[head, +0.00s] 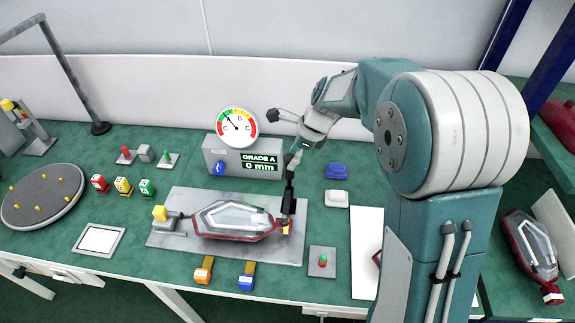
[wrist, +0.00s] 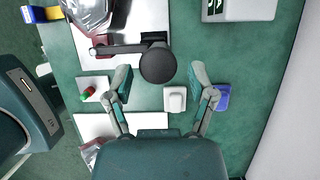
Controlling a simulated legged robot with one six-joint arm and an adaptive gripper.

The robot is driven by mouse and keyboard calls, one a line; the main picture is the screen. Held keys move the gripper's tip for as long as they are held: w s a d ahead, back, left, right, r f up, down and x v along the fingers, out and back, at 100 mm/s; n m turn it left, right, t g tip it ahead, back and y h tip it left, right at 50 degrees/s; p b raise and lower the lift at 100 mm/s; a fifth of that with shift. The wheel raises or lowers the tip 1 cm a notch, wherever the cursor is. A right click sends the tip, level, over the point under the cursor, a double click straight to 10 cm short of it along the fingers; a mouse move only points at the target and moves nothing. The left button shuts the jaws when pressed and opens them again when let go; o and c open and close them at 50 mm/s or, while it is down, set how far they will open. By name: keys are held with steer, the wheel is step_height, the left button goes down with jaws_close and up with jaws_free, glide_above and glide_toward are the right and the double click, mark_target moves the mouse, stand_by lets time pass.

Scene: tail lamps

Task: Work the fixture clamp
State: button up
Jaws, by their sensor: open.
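The grey fixture plate (head: 175,238) lies on the green bench and carries a red and clear tail lamp (head: 235,220). A dark clamp lever (head: 289,193) stands upright at the lamp's right end. In the wrist view its round black knob (wrist: 158,63) faces the camera, with the grey lever arm running left from it. My gripper (head: 283,139) is above the lever, its fingers spread. In the wrist view my gripper (wrist: 160,78) is open and empty; the knob appears between and slightly beyond the fingertips, apart from both. A yellow-topped block (head: 160,213) stands at the plate's left end.
A gauge box (head: 237,158) reading "GRADE A 0 mm" stands behind the plate. A green-and-red button (head: 323,262), a white block (head: 336,198) and a blue block (head: 336,171) sit to the right. A round turntable (head: 45,196) is at far left.

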mark_target(286, 167)
steer(key=x, duration=0.4)
steer(key=shift+a, duration=0.15)
steer(key=shift+f, duration=0.2)
jaws_close()
